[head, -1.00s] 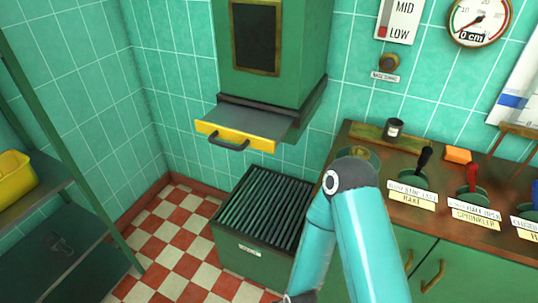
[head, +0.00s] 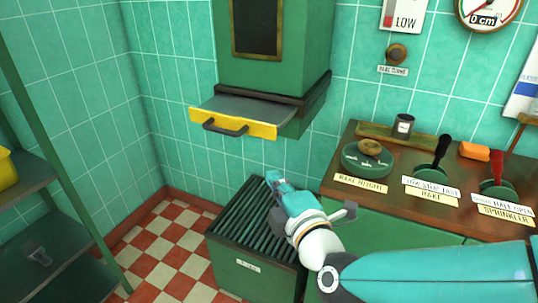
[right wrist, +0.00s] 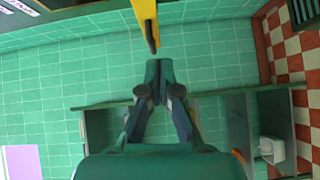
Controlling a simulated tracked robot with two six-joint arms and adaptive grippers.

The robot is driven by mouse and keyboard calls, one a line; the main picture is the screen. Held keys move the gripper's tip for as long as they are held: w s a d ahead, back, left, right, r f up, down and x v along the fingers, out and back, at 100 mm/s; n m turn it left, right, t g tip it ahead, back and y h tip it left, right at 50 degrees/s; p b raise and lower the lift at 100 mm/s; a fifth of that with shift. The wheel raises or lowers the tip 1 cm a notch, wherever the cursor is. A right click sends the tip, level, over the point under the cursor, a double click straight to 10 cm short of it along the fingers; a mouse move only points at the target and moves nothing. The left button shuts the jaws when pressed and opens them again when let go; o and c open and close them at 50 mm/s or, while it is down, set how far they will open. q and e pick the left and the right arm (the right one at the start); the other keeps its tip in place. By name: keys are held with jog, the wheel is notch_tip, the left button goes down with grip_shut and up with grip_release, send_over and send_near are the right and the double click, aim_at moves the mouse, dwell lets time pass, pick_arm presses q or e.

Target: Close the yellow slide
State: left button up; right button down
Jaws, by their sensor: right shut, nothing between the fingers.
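The yellow slide (head: 258,128) is a flat grey tray with a yellow front and a dark handle (head: 225,130). It sticks out from under the green hopper (head: 285,50) on the wall. My right gripper (head: 273,180) is below the slide and a little to its right, in front of the hopper and over the slatted bin. It is shut and empty, apart from the slide. In the right wrist view the shut fingertips (right wrist: 158,70) point toward the yellow front (right wrist: 145,12) and its handle (right wrist: 152,38), with a gap visible. My left gripper is not in view.
A green slatted bin (head: 240,222) stands below the slide. On the right a wooden counter (head: 395,182) carries a round green dial (head: 368,160), levers and a dark cup (head: 404,125). A metal shelf (head: 40,195) is at the left. Space in front of the slide is clear.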

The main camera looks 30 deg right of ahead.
jog(key=r, duration=0.1)
jog(key=p, duration=0.4)
send_near(266, 132)
jog(key=w+a, duration=0.3)
jog(key=w, duration=0.1)
jog(key=d, duration=0.1)
jog(key=w+d, duration=0.1)
jog(key=shift+w+d+f+n, duration=0.15)
jog(key=shift+d+f+n, duration=0.05)
jog(key=shift+d+n, duration=0.1)
jog(key=shift+w+d+p, duration=0.3)
jog(key=shift+w+d, duration=0.1)
jog(key=shift+d, duration=0.05)
